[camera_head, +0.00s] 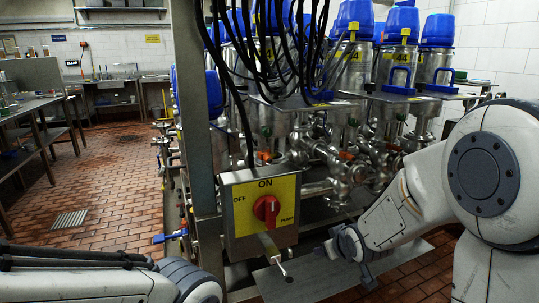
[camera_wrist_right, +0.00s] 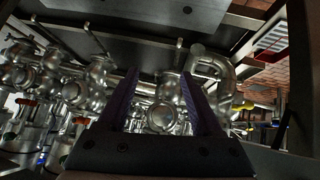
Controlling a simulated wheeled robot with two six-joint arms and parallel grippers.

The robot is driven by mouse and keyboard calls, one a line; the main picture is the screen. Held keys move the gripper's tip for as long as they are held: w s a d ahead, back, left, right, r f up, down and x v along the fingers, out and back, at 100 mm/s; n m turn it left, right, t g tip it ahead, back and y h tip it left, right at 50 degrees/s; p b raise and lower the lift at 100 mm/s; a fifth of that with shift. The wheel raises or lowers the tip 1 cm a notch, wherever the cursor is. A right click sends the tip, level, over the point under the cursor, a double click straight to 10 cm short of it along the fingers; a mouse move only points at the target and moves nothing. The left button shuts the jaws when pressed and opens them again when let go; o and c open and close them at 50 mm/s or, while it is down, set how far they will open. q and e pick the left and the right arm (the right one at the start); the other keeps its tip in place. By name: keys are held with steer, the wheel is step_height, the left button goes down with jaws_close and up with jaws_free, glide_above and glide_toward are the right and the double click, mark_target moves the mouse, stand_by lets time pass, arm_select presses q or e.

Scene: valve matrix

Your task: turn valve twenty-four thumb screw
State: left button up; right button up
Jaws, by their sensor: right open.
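The valve matrix is a dense rack of steel valve bodies (camera_head: 350,65) with blue caps, yellow number labels and steel pipework (camera_head: 340,165) below. The labels I can make out look like 44. I cannot single out valve twenty-four or its thumb screw. My right gripper (camera_head: 345,265) is open and empty, low in front of the pipework and right of the switch box. In the right wrist view my right gripper (camera_wrist_right: 160,75) has its two dark fingers apart, with a round steel pipe fitting (camera_wrist_right: 162,116) visible beyond them. My left gripper is out of view.
A switch box (camera_head: 262,212) with a red knob and yellow ON/OFF plate stands on a steel post (camera_head: 192,110) near my right gripper. Black cables (camera_head: 265,50) hang across the valves. The tiled floor (camera_head: 110,190) at left is open, with benches (camera_head: 30,110) beyond.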

steer(key=w+a+r+n+t+y, duration=0.4)
steer(key=w+r+n+t, duration=0.15)
steer(key=w+r, duration=0.6)
steer(key=n+t+y, duration=0.4)
steer(key=n+y, duration=0.2)
steer(key=y, duration=0.2)
glide_toward(269, 134)
steer(key=shift+g+h, duration=0.25)
steer(key=shift+h, duration=0.15)
steer(key=x, duration=0.6)
steer(key=p+x, duration=0.1)
steer(key=x, duration=0.2)
steer(key=shift+w+a+r, duration=0.1)
steer(key=shift+a+r, duration=0.05)
steer(key=shift+r, duration=0.25)
jaws_close()
